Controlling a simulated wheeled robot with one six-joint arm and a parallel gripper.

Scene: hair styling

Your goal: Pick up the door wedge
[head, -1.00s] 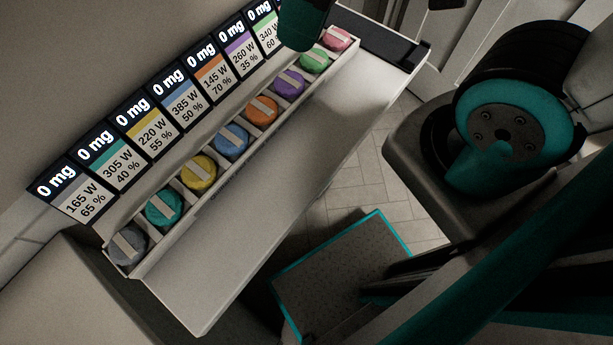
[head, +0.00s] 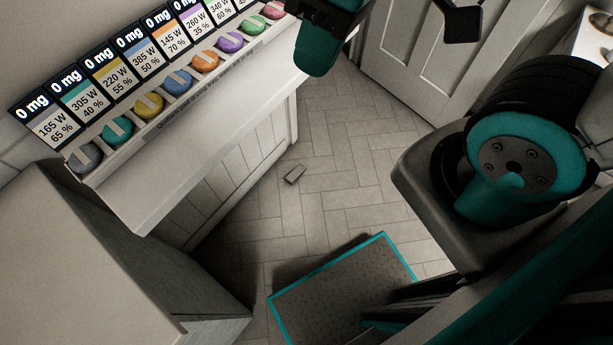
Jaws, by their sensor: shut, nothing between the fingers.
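A small grey-brown block (head: 293,174), which looks like the door wedge, lies on the tiled floor near the foot of the white cabinet. It is small in the head view, so its taper is hard to make out. A dark angular piece at the top edge, right of my teal and black arm link, looks like the end of my gripper (head: 462,24). It is shut and empty, well apart from the wedge. The rest of the gripper is cut off by the frame.
A panelled door (head: 415,70) stands at the back. A grey-brown panel with teal edging (head: 345,285) is at the bottom. The herringbone floor around the wedge is clear.

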